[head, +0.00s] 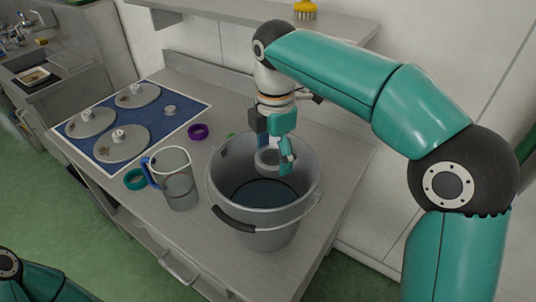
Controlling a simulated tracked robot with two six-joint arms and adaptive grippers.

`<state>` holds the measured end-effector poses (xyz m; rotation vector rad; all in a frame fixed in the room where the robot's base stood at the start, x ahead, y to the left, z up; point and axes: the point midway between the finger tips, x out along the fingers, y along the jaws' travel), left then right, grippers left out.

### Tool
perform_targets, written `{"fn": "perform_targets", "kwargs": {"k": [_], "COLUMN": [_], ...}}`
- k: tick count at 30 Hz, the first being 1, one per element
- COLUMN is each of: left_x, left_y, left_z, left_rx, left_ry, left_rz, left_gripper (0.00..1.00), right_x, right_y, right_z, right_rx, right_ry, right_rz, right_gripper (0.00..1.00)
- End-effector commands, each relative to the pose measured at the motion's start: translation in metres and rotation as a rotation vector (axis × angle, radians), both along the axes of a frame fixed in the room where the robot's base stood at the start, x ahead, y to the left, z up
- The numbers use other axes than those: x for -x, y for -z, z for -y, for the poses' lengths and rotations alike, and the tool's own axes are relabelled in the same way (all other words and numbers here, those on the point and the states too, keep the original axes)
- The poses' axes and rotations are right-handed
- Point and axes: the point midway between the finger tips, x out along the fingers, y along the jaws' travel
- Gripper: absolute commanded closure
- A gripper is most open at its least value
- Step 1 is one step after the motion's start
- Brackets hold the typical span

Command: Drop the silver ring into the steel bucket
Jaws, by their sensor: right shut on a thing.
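The steel bucket (258,222) stands on the grey counter, with its dark-gripped bail hanging down at the front. My right gripper (279,160) points down at the bucket's mouth and is shut on the silver ring (266,158). The ring shows against the inside of the bucket, within the rim's outline and above the dark bottom. I cannot tell exactly how far it is below the rim. Only a piece of my left arm shows at the lower left; its gripper is out of view.
A clear jug (177,184) with a blue handle stands left of the bucket. A teal ring (135,179) and a purple ring (198,132) lie nearby; something green is mostly hidden behind the bucket. A blue mat (164,128) bears several grey lidlike discs. A shelf (230,12) runs above.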

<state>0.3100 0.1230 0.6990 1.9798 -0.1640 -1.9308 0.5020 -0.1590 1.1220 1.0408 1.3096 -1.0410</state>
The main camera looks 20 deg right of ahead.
Motion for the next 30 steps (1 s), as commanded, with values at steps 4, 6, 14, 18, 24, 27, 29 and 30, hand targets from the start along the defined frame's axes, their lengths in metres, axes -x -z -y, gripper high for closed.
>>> {"fn": "perform_targets", "kwargs": {"k": [4, 6, 14, 18, 24, 27, 29, 30], "left_x": [0.000, 0.000, 0.000, 0.000, 0.000, 0.000, 0.000, 0.000], "left_y": [0.004, 0.003, 0.003, 0.003, 0.003, 0.003, 0.003, 0.003], "left_z": [0.000, 0.000, 0.000, 0.000, 0.000, 0.000, 0.000, 0.000], "left_rx": [0.000, 0.000, 0.000, 0.000, 0.000, 0.000, 0.000, 0.000], "left_ry": [0.000, 0.000, 0.000, 0.000, 0.000, 0.000, 0.000, 0.000], "left_rz": [0.000, 0.000, 0.000, 0.000, 0.000, 0.000, 0.000, 0.000], "left_gripper": [0.60, 0.60, 0.60, 0.60, 0.60, 0.60, 0.60, 0.60], "right_x": [0.000, 0.000, 0.000, 0.000, 0.000, 0.000, -0.001, -0.001], "right_y": [0.003, 0.002, 0.002, 0.002, 0.002, -0.002, -0.007, -0.012], "right_z": [0.000, 0.000, 0.000, 0.000, 0.000, 0.000, 0.000, 0.000], "right_rx": [0.000, 0.000, 0.000, 0.000, 0.000, 0.000, -0.001, -0.001], "right_ry": [0.000, 0.000, 0.000, 0.000, 0.000, 0.000, 0.000, 0.000], "right_rz": [0.001, 0.001, 0.001, 0.000, 0.000, 0.001, 0.003, 0.003], "right_gripper": [0.64, 0.64, 0.00, 0.00, 0.00, 0.00, 0.00, 0.00]}}
